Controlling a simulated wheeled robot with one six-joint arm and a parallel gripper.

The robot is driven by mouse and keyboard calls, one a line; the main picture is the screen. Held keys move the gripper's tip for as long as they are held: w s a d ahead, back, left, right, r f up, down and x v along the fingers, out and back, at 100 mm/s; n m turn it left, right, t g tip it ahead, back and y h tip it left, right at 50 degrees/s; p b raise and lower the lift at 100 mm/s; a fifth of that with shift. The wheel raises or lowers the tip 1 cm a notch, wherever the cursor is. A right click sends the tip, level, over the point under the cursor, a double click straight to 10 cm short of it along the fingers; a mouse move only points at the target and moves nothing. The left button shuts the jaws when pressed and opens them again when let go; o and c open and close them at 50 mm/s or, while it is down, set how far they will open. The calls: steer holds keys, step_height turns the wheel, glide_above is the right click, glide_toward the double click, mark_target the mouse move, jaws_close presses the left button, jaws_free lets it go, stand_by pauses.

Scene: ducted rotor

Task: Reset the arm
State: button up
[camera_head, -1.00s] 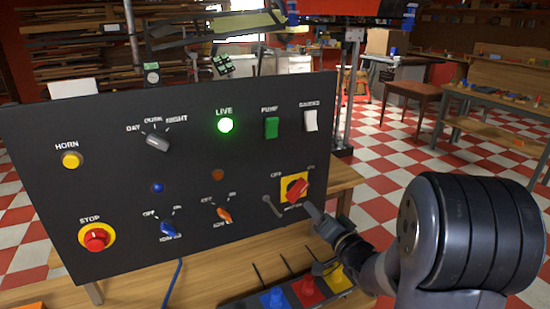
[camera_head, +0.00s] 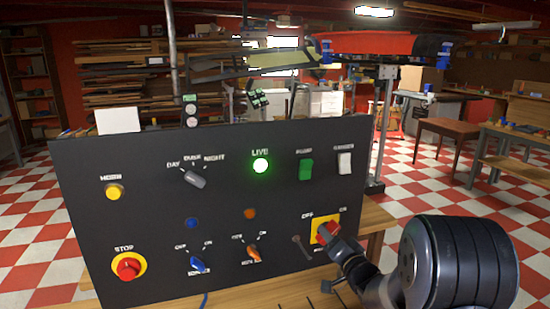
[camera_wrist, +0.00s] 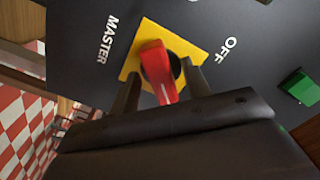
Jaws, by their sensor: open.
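The dark control panel (camera_head: 150,215) stands upright on a wooden bench. At its lower right is the red master switch (camera_head: 327,231) on a yellow plate, marked OFF and ON. My gripper (camera_head: 340,243) is right in front of this switch. In the wrist view the red handle (camera_wrist: 157,70) lies between the two dark fingers of my gripper (camera_wrist: 160,90), which are apart. Whether a finger touches the handle I cannot tell. The green LIVE lamp (camera_head: 260,166) is lit.
The panel also carries a red STOP button (camera_head: 128,267), a yellow HORN button (camera_head: 114,192), a green PUMP rocker (camera_head: 306,170) and several knobs.

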steer(key=shift+s, duration=0.1)
steer(key=b+v, duration=0.2)
steer(key=v, duration=0.8)
steer(key=w+a+n, duration=0.3)
steer(key=w+n, duration=0.5)
steer(key=w, duration=0.1)
steer(key=shift+w, duration=0.35)
stand_by(0.3)
